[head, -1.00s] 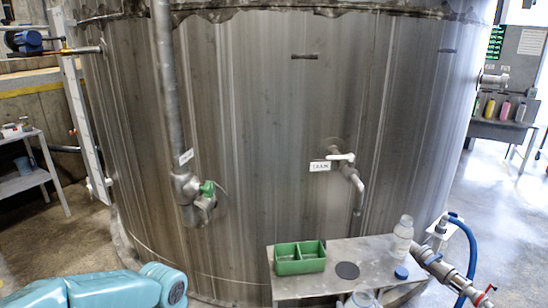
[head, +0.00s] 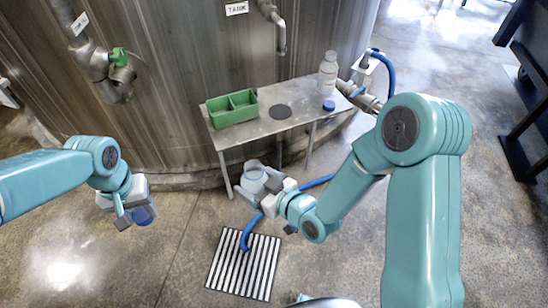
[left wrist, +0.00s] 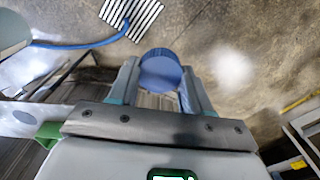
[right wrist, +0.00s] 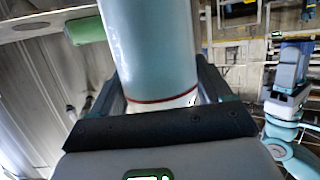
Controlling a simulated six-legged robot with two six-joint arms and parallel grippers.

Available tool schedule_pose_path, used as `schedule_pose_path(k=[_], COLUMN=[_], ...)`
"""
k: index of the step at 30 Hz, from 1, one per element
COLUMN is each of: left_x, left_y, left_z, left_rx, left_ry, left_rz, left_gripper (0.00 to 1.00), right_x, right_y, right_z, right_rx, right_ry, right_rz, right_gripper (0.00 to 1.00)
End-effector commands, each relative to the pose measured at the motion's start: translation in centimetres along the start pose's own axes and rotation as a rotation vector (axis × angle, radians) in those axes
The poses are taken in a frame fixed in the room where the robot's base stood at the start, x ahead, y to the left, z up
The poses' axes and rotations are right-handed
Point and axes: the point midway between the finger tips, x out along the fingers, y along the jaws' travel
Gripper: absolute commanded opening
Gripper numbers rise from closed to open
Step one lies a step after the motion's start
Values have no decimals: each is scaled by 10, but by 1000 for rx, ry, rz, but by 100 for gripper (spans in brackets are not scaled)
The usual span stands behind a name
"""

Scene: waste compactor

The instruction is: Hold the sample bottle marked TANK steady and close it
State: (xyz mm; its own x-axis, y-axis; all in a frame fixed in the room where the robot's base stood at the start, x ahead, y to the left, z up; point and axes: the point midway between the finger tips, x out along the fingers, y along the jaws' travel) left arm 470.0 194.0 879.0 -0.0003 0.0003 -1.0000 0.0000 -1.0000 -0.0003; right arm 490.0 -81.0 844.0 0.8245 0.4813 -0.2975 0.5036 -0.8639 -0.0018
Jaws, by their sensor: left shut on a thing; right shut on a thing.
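My left gripper (head: 138,212) is shut on a round blue cap (head: 142,215), left of the metal table. The cap also shows between both fingers in the left wrist view (left wrist: 160,70). My right gripper (head: 258,192) is shut on a pale, translucent bottle (head: 253,177) in front of the table. The bottle's top looks open. It fills the space between the fingers in the right wrist view (right wrist: 150,45), where a red line rings it. I can read no mark on the bottle. The cap and bottle are well apart.
The metal table (head: 262,125) bears a green two-part tray (head: 232,108), a dark disc (head: 281,112), another clear bottle (head: 327,75) and another blue cap (head: 328,105). The big tank (head: 190,60) carries a TANK sign (head: 237,8). A blue hose crosses a striped floor grate (head: 243,263).

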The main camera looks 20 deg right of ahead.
Motion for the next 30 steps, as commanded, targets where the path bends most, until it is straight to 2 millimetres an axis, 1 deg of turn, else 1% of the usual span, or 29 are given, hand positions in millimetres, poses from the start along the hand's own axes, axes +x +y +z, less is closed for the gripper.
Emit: schedule_pose_path(k=[1, 3, 6, 9, 20, 23, 24, 27, 29, 30], left_x=[0, 0, 0, 0, 0, 0, -3, -18, -27, -33], left_y=[0, 0, 0, 0, 0, -1, -3, -5, 5, 13], left_z=[0, 0, 0, 0, 0, 4, 7, -1, -8, -12], left_rx=[0, 0, 0, 0, 2, 29, 50, 89, 128, 156], left_ry=[0, 0, 0, 0, 0, 0, 1, 4, 4, 4], left_rz=[0, 0, 0, 0, 0, 0, 1, 1, 1, 1], left_gripper=[21, 21, 21, 21, 21, 21, 21, 21, 21, 21], right_x=[3, 5, 8, 9, 10, 10, 10, 10, 10, 10], right_y=[-9, -21, -33, -39, -41, -41, -41, -41, -41, -41], right_z=[4, 9, 13, 16, 18, 18, 17, 17, 17, 17], right_rx=[-11, -26, -42, -50, -53, -53, -53, -53, -53, -53], right_ry=[1, 2, 3, 3, 1, 1, 2, 2, 2, 3], right_rz=[-37, -83, -131, -157, -165, -165, -164, -164, -164, -164], right_gripper=[24, 24, 24, 24, 24, 24, 24, 24, 24, 24])
